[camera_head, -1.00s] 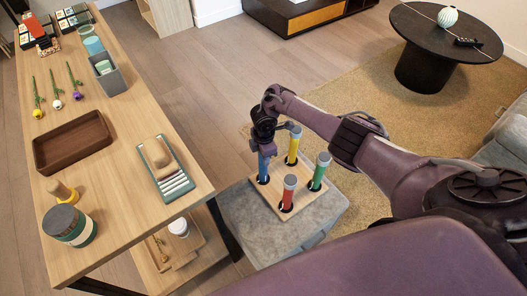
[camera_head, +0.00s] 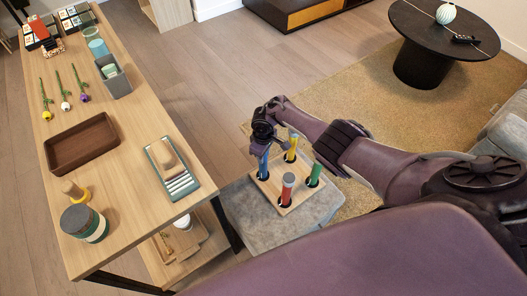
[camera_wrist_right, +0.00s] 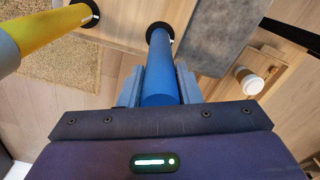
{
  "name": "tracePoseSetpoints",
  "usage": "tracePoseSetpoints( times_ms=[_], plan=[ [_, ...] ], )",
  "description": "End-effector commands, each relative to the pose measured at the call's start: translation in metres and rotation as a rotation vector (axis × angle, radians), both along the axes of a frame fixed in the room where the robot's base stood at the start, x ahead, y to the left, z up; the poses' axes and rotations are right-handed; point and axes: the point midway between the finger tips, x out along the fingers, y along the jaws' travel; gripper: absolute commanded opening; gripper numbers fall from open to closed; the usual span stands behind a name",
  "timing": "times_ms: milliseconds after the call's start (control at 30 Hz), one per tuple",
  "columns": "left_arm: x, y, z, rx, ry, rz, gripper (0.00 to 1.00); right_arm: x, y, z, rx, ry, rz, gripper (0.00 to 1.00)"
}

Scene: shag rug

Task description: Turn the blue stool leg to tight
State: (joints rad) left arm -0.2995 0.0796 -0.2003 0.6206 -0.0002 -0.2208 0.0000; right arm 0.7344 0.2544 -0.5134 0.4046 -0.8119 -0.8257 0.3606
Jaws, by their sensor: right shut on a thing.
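The blue stool leg (camera_head: 264,163) stands upright in a black-ringed hole at the back-left corner of the wooden stool seat (camera_head: 284,205). My right gripper (camera_head: 263,148) is above it and shut on its upper part. In the right wrist view the blue leg (camera_wrist_right: 159,75) lies between the two fingers, and its far end meets a dark ring in the board. Yellow (camera_head: 291,147), green (camera_head: 315,174) and red (camera_head: 287,188) legs stand in the other corners. My left gripper is not in view.
The seat rests on a grey ottoman (camera_head: 245,215). A wooden table (camera_head: 125,210) to the left holds a brown tray (camera_head: 83,143), a bin, flowers and jars. A round black table (camera_head: 440,50) stands on the rug at the back right.

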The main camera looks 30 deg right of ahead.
Motion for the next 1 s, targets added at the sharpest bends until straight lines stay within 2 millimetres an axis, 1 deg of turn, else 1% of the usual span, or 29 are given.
tracePoseSetpoints(
  times_ms=[33, 100, 500, 700, 1000],
  plan=[
    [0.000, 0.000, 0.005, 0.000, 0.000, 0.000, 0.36, -0.001, 0.000, 0.002, 0.001, 0.002, -0.045, 0.08],
    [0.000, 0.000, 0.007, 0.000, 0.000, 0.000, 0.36, -0.001, 0.001, 0.002, 0.001, 0.002, -0.111, 0.08],
    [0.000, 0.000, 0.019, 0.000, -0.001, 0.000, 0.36, -0.001, 0.001, 0.001, 0.000, 0.001, -0.429, 0.08],
    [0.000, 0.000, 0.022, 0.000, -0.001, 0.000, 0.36, -0.001, 0.001, 0.001, -0.001, 0.002, -0.525, 0.08],
    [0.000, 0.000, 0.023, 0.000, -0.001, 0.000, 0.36, 0.000, 0.001, 0.000, -0.001, 0.000, -0.583, 0.08]
  ],
)
